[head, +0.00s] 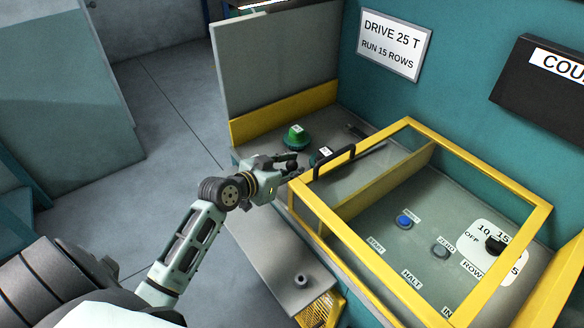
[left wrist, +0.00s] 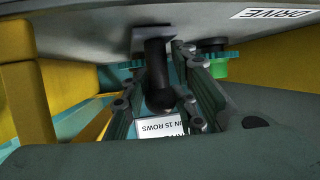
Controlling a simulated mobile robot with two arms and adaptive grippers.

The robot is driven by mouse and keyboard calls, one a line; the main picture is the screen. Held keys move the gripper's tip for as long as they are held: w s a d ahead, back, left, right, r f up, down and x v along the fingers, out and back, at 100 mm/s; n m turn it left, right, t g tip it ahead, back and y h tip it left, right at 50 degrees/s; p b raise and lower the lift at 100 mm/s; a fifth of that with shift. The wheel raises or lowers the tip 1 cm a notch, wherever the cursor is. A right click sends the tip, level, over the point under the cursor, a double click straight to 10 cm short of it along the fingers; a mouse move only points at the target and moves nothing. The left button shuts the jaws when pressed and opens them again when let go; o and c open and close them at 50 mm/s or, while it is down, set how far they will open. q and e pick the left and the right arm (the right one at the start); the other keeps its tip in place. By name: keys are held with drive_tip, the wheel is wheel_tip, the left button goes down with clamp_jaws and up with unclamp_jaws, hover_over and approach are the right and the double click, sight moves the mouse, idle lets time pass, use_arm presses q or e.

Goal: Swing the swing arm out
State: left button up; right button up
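My left gripper (head: 290,165) reaches in from the left, at the left edge of the console. In the left wrist view its fingers (left wrist: 160,82) stand on both sides of a black post with a round knob (left wrist: 158,98). Narrow gaps seem to show beside the post, and the gripper looks open around it. The post rises from a grey surface bearing a DRIVE label (left wrist: 272,13). In the head view the gripper mostly hides this post. I cannot tell for certain which part is the swing arm. My right gripper is not in view.
A yellow-framed clear cover (head: 345,222) with a black handle (head: 335,164) lies right of the gripper. A grey upright panel (head: 275,60) is at the back. A grey ledge (head: 265,255) with a short peg (head: 301,280) is in front.

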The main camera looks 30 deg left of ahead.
use_arm(q)
drive_tip(key=shift+o, duration=1.2)
drive_tip(key=shift+s, duration=0.1)
drive_tip(key=v, duration=1.2)
drive_tip(key=shift+a, duration=0.1)
drive_tip(key=shift+c, duration=0.2)
